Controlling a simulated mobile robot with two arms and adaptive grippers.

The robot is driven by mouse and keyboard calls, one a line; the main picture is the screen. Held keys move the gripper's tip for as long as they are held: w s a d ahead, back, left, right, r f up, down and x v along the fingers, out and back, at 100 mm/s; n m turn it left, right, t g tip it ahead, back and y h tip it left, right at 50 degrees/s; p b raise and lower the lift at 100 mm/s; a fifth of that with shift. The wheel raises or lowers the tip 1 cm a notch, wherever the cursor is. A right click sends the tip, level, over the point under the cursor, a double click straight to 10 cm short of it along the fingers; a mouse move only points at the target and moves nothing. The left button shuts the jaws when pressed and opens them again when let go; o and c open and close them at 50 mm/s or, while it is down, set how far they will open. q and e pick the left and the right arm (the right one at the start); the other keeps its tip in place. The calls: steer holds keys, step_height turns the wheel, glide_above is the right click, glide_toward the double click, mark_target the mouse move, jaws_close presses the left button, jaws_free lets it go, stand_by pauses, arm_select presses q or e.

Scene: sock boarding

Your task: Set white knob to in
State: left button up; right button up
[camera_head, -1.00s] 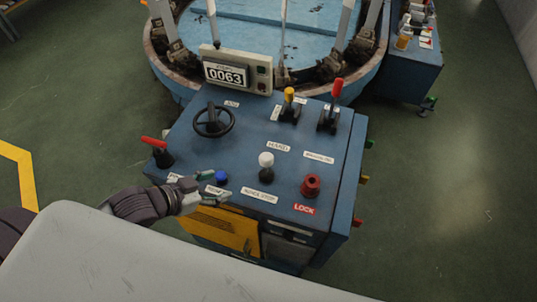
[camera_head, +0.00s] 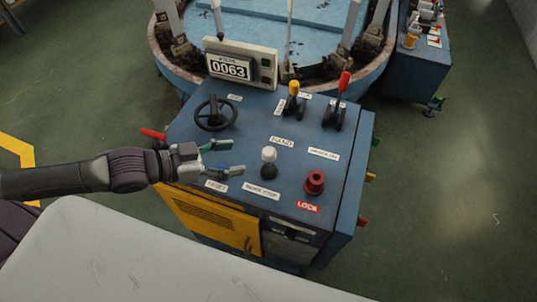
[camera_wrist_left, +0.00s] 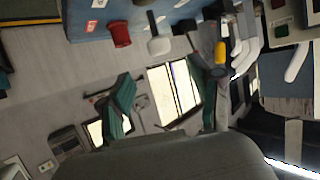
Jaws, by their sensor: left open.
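The white knob (camera_head: 269,155) stands upright on a dark base on top of the blue control box. It also shows in the left wrist view (camera_wrist_left: 159,45), beyond the fingers. My left gripper (camera_head: 234,157) is open and empty, just left of the knob and apart from it, with its fingers pointing toward it. In the left wrist view the open fingers (camera_wrist_left: 165,100) flank the lower middle of the picture. My right gripper is not in view.
A red LOCK knob (camera_head: 314,183) sits right of the white knob. Yellow (camera_head: 294,88) and red (camera_head: 343,82) levers, a black handwheel (camera_head: 215,113) and a counter display (camera_head: 240,66) reading 0063 stand behind. Another red lever (camera_head: 152,134) is at the left.

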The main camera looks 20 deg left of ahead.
mark_target(263, 154)
arm_select(q)
steer(key=x, duration=1)
steer(key=shift+w+d, duration=0.1)
steer(key=shift+d, duration=0.05)
jaws_close()
